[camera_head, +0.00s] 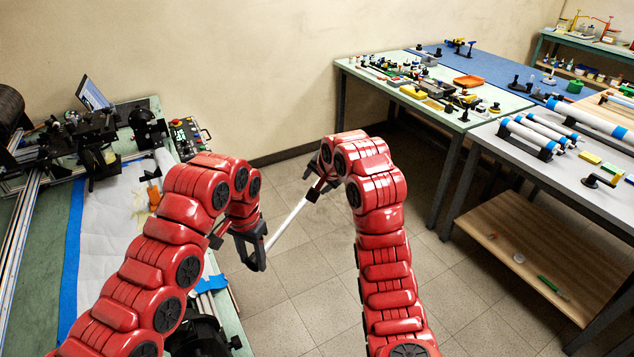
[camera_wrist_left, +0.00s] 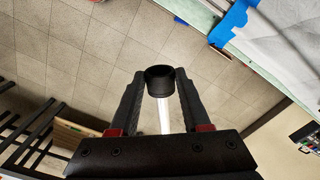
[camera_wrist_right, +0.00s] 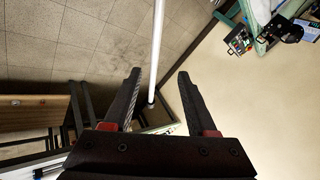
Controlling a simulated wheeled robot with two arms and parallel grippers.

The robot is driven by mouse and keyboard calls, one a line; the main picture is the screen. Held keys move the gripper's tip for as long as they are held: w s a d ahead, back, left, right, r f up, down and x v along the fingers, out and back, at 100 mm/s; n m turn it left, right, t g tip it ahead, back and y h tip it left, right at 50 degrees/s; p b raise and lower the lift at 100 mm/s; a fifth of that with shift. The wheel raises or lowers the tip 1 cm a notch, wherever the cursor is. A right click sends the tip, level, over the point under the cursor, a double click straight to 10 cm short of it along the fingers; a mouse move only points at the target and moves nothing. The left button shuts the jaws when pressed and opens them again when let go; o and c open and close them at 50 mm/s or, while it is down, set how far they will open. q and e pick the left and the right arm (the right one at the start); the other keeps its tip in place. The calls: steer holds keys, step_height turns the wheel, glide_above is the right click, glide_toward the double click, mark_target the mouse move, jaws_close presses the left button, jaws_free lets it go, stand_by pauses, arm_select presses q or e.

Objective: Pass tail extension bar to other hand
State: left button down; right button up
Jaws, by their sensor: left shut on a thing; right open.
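The tail extension bar (camera_head: 288,224) is a thin white rod with dark ends, held over the floor between my two grippers. My left gripper (camera_head: 257,251) is shut on its lower black end. In the left wrist view, the black end cap (camera_wrist_left: 160,78) sits between the fingers, with the white rod (camera_wrist_left: 164,115) behind it. My right gripper (camera_head: 319,187) is open near the bar's upper end. In the right wrist view, the bar (camera_wrist_right: 157,45) runs down from the top edge, and its dark tip appears between the open fingers (camera_wrist_right: 157,80). Contact there cannot be told.
A green workbench (camera_head: 226,312) with a white sheet and black machinery stands at left. A parts table (camera_head: 354,66) and a grey table with white tubes (camera_head: 579,186) stand at right. Tiled floor (camera_head: 310,275) lies open between them.

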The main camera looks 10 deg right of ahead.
steer(key=x, duration=1.1)
steer(key=shift+a+f, duration=0.1)
steer(key=shift+f, duration=0.35)
jaws_close()
arm_select(q)
steer(key=shift+c, duration=1.4)
jaws_free()
arm_select(e)
steer(key=shift+r, duration=0.1)
